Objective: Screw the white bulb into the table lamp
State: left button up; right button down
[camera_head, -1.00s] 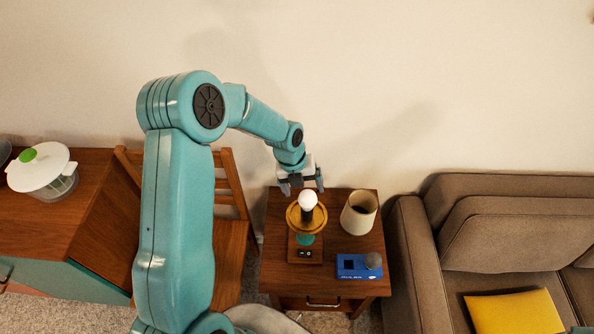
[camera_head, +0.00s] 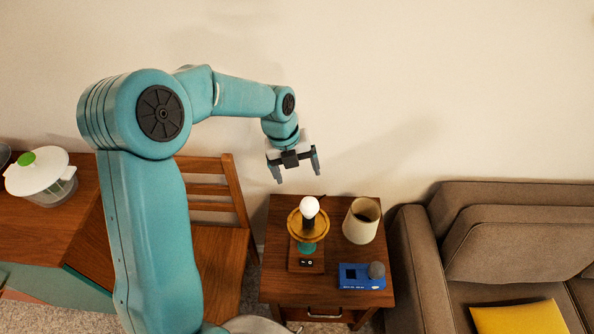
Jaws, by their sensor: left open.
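The white bulb (camera_head: 309,207) sits upright at the top of the table lamp (camera_head: 308,228), above its dark socket. The lamp has a gold round plate, a teal stem and a wooden base with a small switch, and stands on the side table. How far the bulb is seated in the socket cannot be told. My left gripper (camera_head: 296,177) is open and empty, above and slightly left of the bulb and apart from it, with its fingers pointing down. My right gripper is not in view.
On the side table (camera_head: 279,286), a cream lampshade (camera_head: 360,222) stands right of the lamp, and a blue box (camera_head: 354,283) with a grey round piece lies in front. A wooden chair (camera_head: 218,240) and a cabinet are at left, a brown sofa (camera_head: 420,255) at right.

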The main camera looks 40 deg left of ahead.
aim_at(309, 206)
pick_arm(q)
jog(key=d+f+m+b, duration=0.1)
jog(key=f+m+b, duration=0.2)
jog(key=m, duration=0.7)
jog(key=w+f+m+b, duration=0.1)
jog(key=f+m+b, duration=0.3)
jog(key=f+m, duration=0.4)
jog(key=w+d+f+m+y+b, duration=0.1)
jog(key=f+m+b, duration=0.2)
jog(key=m, duration=1.1)
jog(key=shift+w+d+f, duration=0.1)
jog(key=shift+d+f, duration=0.1)
jog(key=shift+f, duration=0.5)
jog(key=shift+w+d+f, duration=0.1)
jog(key=shift+d+f, duration=0.05)
jog(key=shift+f, duration=0.55)
